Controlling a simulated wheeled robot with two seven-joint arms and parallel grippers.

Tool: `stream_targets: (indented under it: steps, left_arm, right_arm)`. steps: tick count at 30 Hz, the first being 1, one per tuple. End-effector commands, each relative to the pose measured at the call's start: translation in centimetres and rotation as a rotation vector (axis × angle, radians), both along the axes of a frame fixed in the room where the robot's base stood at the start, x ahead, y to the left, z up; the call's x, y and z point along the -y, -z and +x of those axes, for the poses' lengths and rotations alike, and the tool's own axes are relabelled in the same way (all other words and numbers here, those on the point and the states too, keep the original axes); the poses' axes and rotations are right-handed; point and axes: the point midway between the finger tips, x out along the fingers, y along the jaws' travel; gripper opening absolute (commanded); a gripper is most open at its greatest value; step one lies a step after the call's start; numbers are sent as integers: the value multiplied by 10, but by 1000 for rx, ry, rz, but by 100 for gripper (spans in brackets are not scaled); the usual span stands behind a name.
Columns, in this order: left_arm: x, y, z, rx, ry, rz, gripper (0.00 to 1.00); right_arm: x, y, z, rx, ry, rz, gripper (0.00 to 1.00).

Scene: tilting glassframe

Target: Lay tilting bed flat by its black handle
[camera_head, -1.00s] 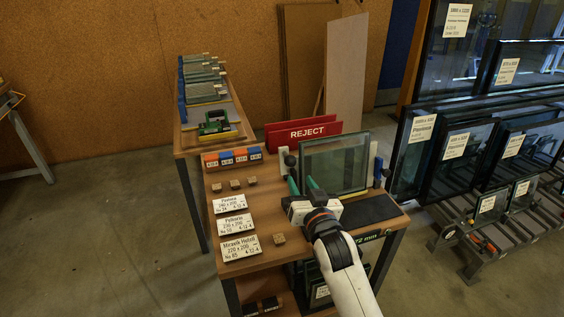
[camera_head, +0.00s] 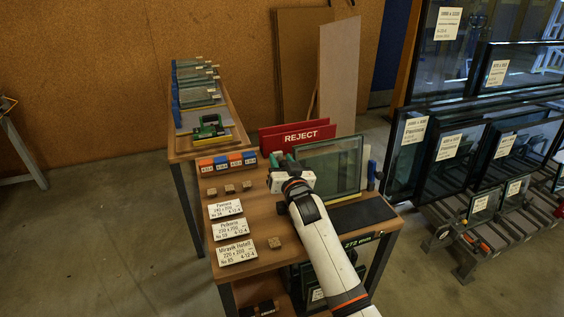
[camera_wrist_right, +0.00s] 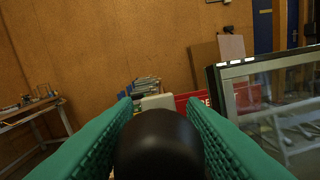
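The tilting bed stands upright at the bench's back right with a dark-edged glass pane (camera_head: 335,168) on it; the pane also shows at the right of the right wrist view (camera_wrist_right: 260,95). The black handle (camera_wrist_right: 160,145) is a rounded knob in the right wrist view, lying between the green fingers with little room at either side. In the head view the handle is hidden at my right gripper (camera_head: 282,160). That gripper's fingers look apart, around the handle; a firm grip does not show. My left gripper is not in view.
The red REJECT holder (camera_head: 300,136) stands just behind the pane. Labelled cards (camera_head: 231,231), small wooden blocks (camera_head: 230,189) and an orange and blue block row (camera_head: 228,162) lie on the left of the bench. A black strip (camera_head: 362,214) lies in front of the pane. Glass racks stand at right.

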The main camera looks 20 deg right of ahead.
Motion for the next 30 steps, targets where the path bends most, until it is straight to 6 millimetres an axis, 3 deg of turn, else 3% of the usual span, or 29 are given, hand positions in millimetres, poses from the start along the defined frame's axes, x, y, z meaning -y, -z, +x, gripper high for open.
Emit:
stream_targets:
  steps: [5,12,22,30]
  left_arm:
    - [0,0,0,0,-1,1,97]
    - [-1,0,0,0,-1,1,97]
    - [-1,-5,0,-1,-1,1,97]
    - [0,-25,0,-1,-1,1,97]
  right_arm:
    - [0,0,0,0,0,0,36]
    - [0,0,0,0,0,0,0]
    - [0,-2,2,-17,0,-1,0]
    - [-1,-4,13,-100,0,-3,0]
